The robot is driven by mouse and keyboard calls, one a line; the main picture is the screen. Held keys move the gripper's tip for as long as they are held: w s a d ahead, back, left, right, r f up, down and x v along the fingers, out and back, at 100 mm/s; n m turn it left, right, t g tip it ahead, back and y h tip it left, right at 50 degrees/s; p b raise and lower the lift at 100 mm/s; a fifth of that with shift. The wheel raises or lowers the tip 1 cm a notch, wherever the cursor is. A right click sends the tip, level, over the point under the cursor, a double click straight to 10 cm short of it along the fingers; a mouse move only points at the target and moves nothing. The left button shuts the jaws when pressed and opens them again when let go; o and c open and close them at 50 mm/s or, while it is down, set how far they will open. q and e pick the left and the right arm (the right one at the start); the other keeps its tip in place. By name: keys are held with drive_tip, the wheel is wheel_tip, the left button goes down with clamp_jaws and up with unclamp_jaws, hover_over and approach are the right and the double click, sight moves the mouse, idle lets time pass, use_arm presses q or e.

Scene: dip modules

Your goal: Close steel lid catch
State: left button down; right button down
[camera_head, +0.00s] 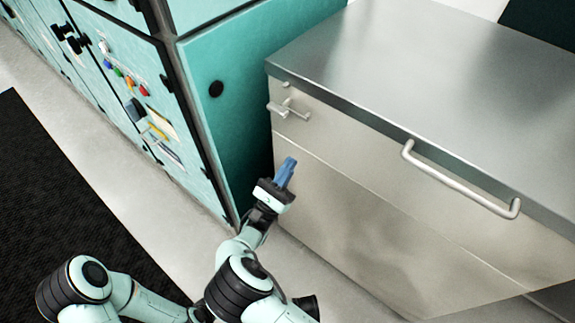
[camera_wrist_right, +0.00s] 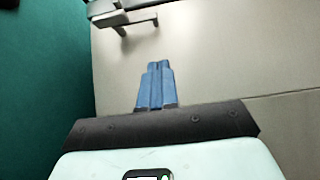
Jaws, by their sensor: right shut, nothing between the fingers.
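The steel lid catch (camera_head: 288,108) is a small metal latch with a crossbar handle on the upper left of the steel chest's front face (camera_head: 365,210), below the lid (camera_head: 430,70). The catch also shows at the top of the right wrist view (camera_wrist_right: 124,22). My right gripper (camera_head: 289,163) is below the catch and apart from it, in front of the chest face. Its blue fingers (camera_wrist_right: 157,68) are together, empty, and point up toward the catch. My left gripper is out of view. Whether the catch is fastened is hard to tell.
A teal cabinet (camera_head: 238,90) stands close on the left of the chest, with a narrow dark gap between them. A long bar handle (camera_head: 460,183) sticks out from the lid's front. A black mat (camera_head: 50,210) lies on the grey floor at left.

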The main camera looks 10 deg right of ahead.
sight(308, 120)
drive_tip(key=x, duration=0.3)
drive_tip(key=r+x, duration=0.1)
drive_tip(key=x, duration=0.2)
drive_tip(key=s+a+b+x, duration=0.1)
drive_tip(key=x, duration=0.1)
drive_tip(key=shift+w+d+r, duration=0.15)
drive_tip(key=shift+w+r, duration=0.05)
drive_tip(key=shift+r, duration=0.8)
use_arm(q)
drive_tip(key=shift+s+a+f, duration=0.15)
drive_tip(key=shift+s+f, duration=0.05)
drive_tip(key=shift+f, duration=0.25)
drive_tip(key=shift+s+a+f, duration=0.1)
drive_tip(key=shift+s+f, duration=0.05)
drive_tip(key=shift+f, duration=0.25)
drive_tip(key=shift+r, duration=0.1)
